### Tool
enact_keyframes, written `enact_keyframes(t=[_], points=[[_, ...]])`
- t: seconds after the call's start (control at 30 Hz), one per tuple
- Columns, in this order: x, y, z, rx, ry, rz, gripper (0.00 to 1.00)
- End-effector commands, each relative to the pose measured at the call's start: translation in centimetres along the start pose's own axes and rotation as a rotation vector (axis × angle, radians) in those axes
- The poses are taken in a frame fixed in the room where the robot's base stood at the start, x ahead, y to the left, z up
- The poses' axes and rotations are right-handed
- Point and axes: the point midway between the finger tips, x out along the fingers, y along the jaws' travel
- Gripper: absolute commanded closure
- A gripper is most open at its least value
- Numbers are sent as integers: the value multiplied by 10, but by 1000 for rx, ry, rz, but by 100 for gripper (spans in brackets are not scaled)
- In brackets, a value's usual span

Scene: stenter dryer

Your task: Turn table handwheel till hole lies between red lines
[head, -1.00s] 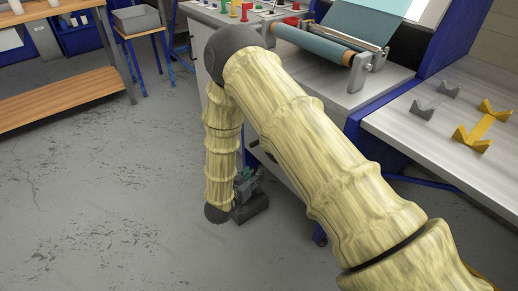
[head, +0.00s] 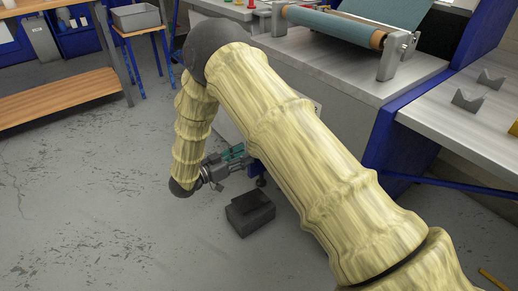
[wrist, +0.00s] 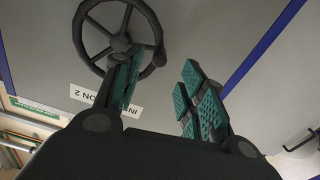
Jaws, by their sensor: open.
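The dark handwheel (wrist: 119,42) shows at the upper left of the wrist view, with spokes, a round hub and a knob on its right side of the rim. It is mounted on a grey panel. My gripper (wrist: 160,72) is open and empty, its teal-padded fingers spread. The left finger overlaps the wheel's lower edge in the picture; I cannot tell whether they touch. In the head view my gripper (head: 234,155) is low beside the machine's front, pointing right. The wheel is not visible there. I see no hole or red lines in either view.
A white label (wrist: 106,98) is below the wheel, partly covered by a finger. A dark box (head: 250,212) lies on the floor near my gripper. The machine's cloth roller (head: 330,26) is above. A wooden bench (head: 60,96) stands left; the floor between is clear.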

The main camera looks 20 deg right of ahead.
Motion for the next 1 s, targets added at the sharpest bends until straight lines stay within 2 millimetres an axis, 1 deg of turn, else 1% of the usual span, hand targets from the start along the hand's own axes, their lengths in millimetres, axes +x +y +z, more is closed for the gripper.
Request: enact_keyframes(t=[0.03,0.2,0.43,0.63,0.93,1.0], points=[[10,0,3,0,-1,2,59],[38,1,3,-1,-1,2,59],[66,0,2,0,0,0,59],[76,-1,2,-1,-1,-3,59],[77,-1,1,-1,-1,-4,59],[77,-1,1,-1,-1,-5,72]])
